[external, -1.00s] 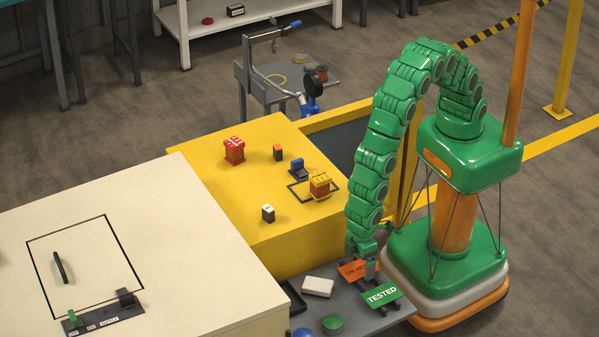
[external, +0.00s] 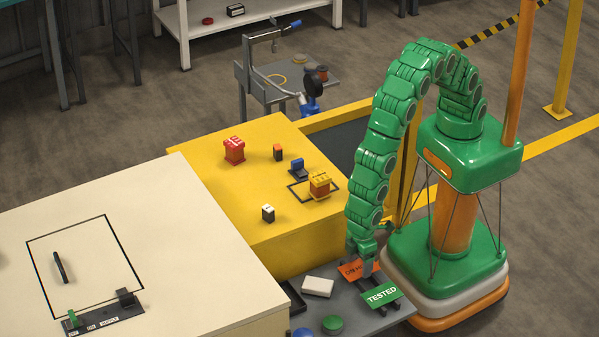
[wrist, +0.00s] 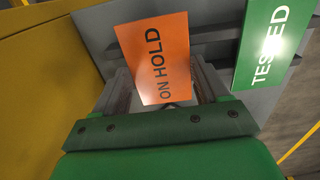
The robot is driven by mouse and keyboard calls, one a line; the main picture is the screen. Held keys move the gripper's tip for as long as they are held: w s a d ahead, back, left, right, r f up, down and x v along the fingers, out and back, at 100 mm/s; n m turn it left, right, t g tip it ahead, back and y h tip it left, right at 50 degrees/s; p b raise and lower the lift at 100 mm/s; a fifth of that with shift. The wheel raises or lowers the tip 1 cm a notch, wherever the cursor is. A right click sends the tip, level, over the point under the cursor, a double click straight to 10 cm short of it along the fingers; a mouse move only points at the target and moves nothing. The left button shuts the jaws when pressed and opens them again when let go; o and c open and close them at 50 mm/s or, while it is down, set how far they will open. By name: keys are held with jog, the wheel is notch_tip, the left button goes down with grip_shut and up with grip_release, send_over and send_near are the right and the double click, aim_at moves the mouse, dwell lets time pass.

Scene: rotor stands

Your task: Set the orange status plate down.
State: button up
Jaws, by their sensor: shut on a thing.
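The orange status plate (wrist: 160,62) reads "ON HOLD" and sits between the fingers of my gripper (wrist: 165,100) in the wrist view. My gripper is shut on its near edge. In the external view the orange plate (external: 352,271) is partly covered by my gripper (external: 362,262), low over the dark slotted rack (external: 386,291) on the grey shelf. I cannot tell whether the plate touches the rack.
A white block (external: 318,286), a green round piece (external: 332,325) and a blue one (external: 302,333) are on the grey shelf (external: 350,309). The yellow bench (external: 235,198) rises behind, and the cream cabinet (external: 190,250) stands to the left.

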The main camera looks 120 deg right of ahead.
jog(key=shift+r, duration=0.4)
notch_tip(320, 180, up, 2)
jog(key=shift+w+r, duration=0.1)
jog(key=s+d+r, duration=0.5)
jog(key=s+r, duration=0.5)
jog(key=s, duration=0.3)
notch_tip(320, 180, up, 20)
jog(key=w+d, duration=0.8)
jog(key=d, duration=0.5)
jog(key=w+d, duration=0.7)
jog(key=d, duration=0.5)
send_over(258, 188)
jog(key=s, duration=0.1)
jog(key=f, duration=1.3)
jog(key=shift+s+a+f, duration=0.15)
jog(key=shift+s, duration=0.05)
jog(key=shift+w+f, duration=0.6)
jog(key=shift+f, duration=1.65)
